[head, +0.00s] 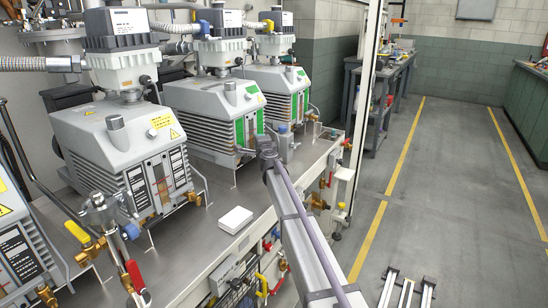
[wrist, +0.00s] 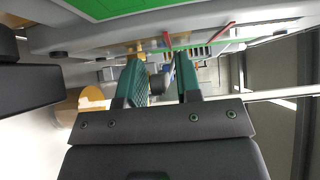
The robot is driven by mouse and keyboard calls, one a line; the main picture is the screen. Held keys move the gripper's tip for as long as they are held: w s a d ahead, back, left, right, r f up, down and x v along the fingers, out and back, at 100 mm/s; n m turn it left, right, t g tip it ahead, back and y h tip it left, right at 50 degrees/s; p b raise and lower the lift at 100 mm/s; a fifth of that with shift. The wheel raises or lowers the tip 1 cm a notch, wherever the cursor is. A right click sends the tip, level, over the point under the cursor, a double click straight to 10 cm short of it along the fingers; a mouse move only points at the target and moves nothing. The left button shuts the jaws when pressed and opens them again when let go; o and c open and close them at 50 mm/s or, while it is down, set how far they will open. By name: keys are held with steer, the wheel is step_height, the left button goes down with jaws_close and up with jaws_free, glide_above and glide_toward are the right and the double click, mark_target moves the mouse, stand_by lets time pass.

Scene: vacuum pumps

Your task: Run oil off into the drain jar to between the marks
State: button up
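My gripper's fingers are hidden in the head view behind the end of my arm, beside the middle and far pumps. In the wrist view my gripper (wrist: 165,75) shows two green fingers spread apart. A dark round knob (wrist: 156,84) shows in the gap, close to the left finger; I cannot tell whether they touch. An amber round object (wrist: 72,104) with a pale patch lies left of the fingers; I cannot tell whether it is the drain jar. No marks are readable.
A small white block (head: 235,219) lies on the bench (head: 205,240). Valves with a yellow handle (head: 77,232) and a red handle (head: 135,276) stand at the near left. Pipes and valves run below the bench's front edge. The floor (head: 440,180) at right is mostly clear.

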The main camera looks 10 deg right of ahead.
steer(key=shift+o, duration=0.5)
steer(key=shift+s+d, duration=0.1)
steer(key=shift+s, duration=0.05)
steer(key=shift+s, duration=0.85)
steer(key=s, duration=0.6)
steer(key=shift+d, duration=0.15)
steer(key=shift+r, duration=0.1)
